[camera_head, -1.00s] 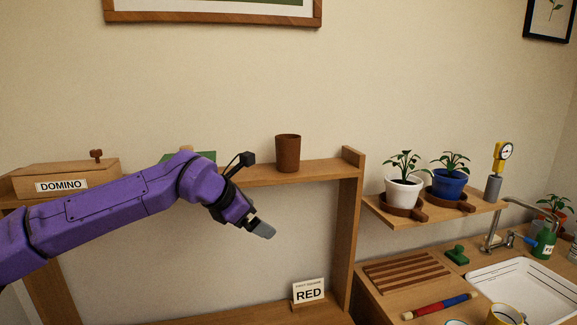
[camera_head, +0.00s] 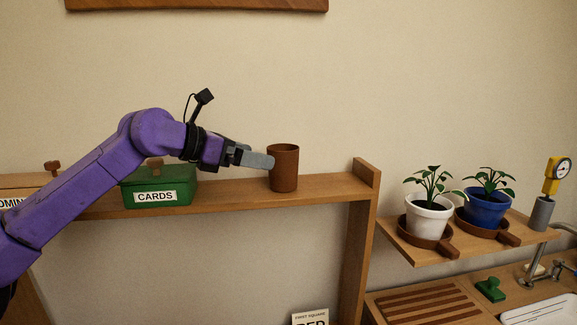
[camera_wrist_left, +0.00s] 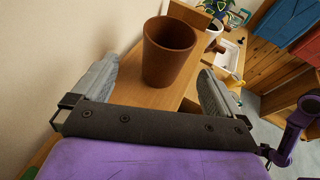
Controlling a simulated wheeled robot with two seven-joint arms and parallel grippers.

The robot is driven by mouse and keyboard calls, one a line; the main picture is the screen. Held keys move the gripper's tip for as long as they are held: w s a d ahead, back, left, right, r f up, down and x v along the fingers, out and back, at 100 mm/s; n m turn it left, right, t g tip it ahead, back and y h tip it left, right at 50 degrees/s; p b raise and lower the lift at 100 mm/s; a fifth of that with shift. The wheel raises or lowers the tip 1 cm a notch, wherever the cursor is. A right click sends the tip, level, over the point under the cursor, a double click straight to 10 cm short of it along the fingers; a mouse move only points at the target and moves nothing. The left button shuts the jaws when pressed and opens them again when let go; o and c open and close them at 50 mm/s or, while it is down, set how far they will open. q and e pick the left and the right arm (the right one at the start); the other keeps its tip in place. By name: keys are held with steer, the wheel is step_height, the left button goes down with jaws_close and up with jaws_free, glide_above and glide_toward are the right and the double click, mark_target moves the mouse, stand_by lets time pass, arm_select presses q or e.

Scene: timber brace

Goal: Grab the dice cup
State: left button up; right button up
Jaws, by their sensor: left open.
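The dice cup (camera_head: 284,168) is a brown, open-topped cup standing upright on the wooden shelf (camera_head: 330,188). In the left wrist view the cup (camera_wrist_left: 168,52) stands just ahead of and between the two grey fingers, with its rim toward the camera. My left gripper (camera_head: 258,160) comes in from the left at about the height of the cup's upper half. It is open, with a finger tip close to the cup's left side in the head view. In the left wrist view the gripper (camera_wrist_left: 162,88) shows gaps on both sides of the cup. My right gripper is out of view.
A green box marked CARDS (camera_head: 160,187) stands on the shelf under my left arm. A wooden upright (camera_head: 366,172) closes the shelf's right end. A white pot (camera_head: 429,217) and a blue pot (camera_head: 485,207) stand on a lower shelf at right.

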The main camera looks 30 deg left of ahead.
mark_target(283, 158)
arm_select(q)
steer(key=p+x, duration=0.1)
steer(key=x, duration=0.1)
steer(key=p+x, duration=0.1)
steer(key=x, duration=0.2)
steer(key=d+r+p+x, duration=0.1)
steer(key=x, duration=0.2)
steer(key=shift+s, duration=0.1)
steer(key=shift+c, duration=0.7)
steer(key=c, duration=0.9)
